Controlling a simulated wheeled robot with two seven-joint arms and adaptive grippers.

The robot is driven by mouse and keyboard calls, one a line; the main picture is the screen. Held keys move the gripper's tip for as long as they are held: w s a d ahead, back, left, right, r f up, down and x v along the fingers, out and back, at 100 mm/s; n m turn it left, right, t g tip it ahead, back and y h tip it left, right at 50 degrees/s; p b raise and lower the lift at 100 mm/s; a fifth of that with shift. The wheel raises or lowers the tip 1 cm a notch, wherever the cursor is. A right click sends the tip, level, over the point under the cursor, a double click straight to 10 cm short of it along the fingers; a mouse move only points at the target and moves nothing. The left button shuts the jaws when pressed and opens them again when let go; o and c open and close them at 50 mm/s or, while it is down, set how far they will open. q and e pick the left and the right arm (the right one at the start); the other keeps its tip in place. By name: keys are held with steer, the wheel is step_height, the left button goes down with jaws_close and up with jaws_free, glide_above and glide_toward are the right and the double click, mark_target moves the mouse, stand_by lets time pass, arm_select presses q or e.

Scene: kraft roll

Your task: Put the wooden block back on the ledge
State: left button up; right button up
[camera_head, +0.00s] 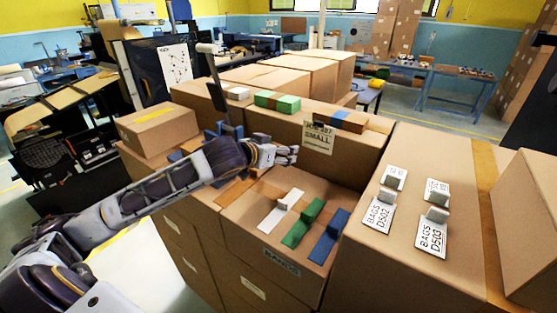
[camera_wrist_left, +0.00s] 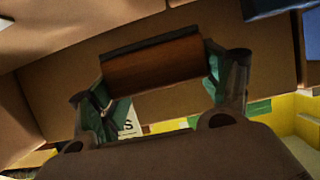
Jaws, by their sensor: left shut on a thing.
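My left gripper (camera_head: 290,155) reaches in from the left over the lower cardboard surface, in front of the long raised cardboard ledge (camera_head: 365,143). In the left wrist view the gripper (camera_wrist_left: 160,80) is shut on a reddish-brown wooden block (camera_wrist_left: 152,65) with a dark upper edge. The block lies crosswise between the two fingers. In the head view I cannot make out the held block against the hand. The ledge carries a white piece (camera_head: 238,93), a green-and-brown piece (camera_head: 278,102) and a brown-and-blue piece (camera_head: 340,120), with a "SMALL" label on its front. My right gripper is not in view.
A box with "BAGS" cards (camera_head: 430,232) stands to the right. A closed carton (camera_head: 158,128) is at left.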

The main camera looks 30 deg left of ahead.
arm_select(q)
steer(key=shift+f, duration=1.8)
steer(key=shift+f, duration=0.15)
steer(key=o, duration=1.1)
